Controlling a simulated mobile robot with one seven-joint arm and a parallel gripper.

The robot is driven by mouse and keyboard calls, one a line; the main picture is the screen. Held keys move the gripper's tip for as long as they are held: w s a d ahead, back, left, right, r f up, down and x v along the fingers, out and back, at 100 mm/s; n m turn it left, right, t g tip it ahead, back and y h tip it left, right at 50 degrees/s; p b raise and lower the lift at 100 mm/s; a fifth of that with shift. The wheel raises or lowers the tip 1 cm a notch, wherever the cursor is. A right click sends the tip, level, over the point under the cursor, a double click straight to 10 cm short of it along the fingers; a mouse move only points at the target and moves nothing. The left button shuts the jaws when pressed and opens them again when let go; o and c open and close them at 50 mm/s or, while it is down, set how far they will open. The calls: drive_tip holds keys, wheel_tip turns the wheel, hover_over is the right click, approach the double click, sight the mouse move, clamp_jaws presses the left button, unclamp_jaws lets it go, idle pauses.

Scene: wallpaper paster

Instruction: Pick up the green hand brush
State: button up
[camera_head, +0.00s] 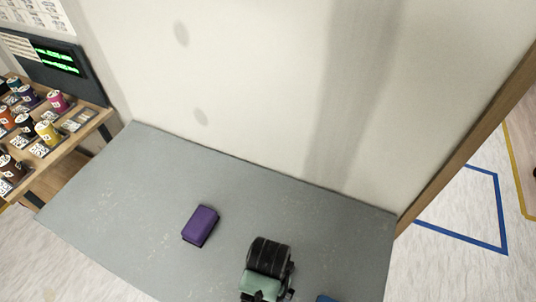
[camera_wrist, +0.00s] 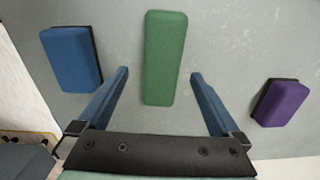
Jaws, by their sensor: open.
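The green hand brush (camera_wrist: 164,58) lies on the grey tabletop in the wrist view, its long side running up and down the picture. My gripper (camera_wrist: 159,75) is open, with one blue finger to the left of the brush and one to the right. Bare tabletop shows between the brush and each finger, so neither seems to touch it. How far the fingertips are above the table is hard to tell. In the head view my arm covers that spot, and I cannot make out the green brush there.
A blue brush (camera_wrist: 72,58) lies left of the green one, and a purple brush (camera_wrist: 281,102) lies right; the purple one also shows in the head view (camera_head: 201,226). A pale wall (camera_head: 250,90) rises behind the grey table (camera_head: 130,190). A shelf with colourful spools (camera_head: 45,130) stands left.

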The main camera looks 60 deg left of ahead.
wheel_tip(320, 180, down, 5)
drive_tip(key=shift+a, duration=0.15)
drive_tip(key=c, duration=1.5)
wheel_tip(320, 180, up, 10)
drive_tip(key=shift+r, duration=0.1)
